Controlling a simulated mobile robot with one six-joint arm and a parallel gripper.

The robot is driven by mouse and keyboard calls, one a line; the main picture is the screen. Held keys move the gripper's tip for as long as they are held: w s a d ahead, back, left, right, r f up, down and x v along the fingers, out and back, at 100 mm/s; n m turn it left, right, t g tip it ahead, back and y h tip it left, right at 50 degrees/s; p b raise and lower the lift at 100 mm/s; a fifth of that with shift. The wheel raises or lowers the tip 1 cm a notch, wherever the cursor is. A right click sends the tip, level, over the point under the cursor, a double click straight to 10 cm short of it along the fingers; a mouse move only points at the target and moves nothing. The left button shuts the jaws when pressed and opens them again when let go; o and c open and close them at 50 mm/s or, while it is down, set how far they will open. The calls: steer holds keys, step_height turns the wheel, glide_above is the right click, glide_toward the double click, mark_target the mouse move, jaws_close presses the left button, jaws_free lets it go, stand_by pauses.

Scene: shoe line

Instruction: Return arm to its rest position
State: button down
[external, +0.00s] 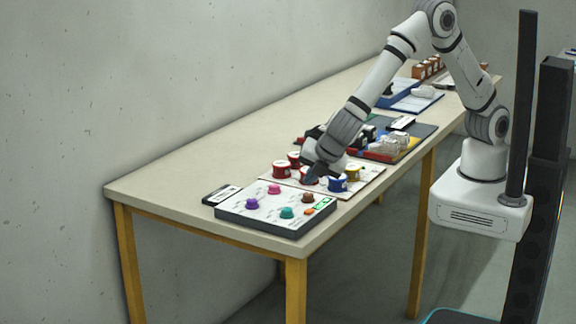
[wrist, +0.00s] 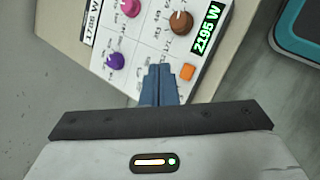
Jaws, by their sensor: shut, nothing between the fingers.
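The panel has a purple knob (external: 252,203), pink knob (external: 274,188), teal knob (external: 286,212), brown knob (external: 307,197) and orange button (wrist: 187,72). Trays lie farther back.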

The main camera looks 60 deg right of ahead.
steer(key=shift+d, duration=0.1)
steer(key=w+d+r+m+g, duration=0.1)
steer(key=d+r+m, duration=0.3)
steer(key=d, duration=0.5)
steer(key=w+d+r+m+g, duration=0.1)
steer(key=d+r+m+g, duration=0.15)
steer(key=d, duration=0.65)
steer(key=w+d+r+m, duration=0.1)
steer(key=d+r+m, duration=0.35)
steer(key=d, duration=0.45)
steer(key=s+d+r+m+y, duration=0.3)
steer(key=s+d+m, duration=0.8)
steer(key=d, duration=0.5)
steer(key=shift+s, duration=0.9)
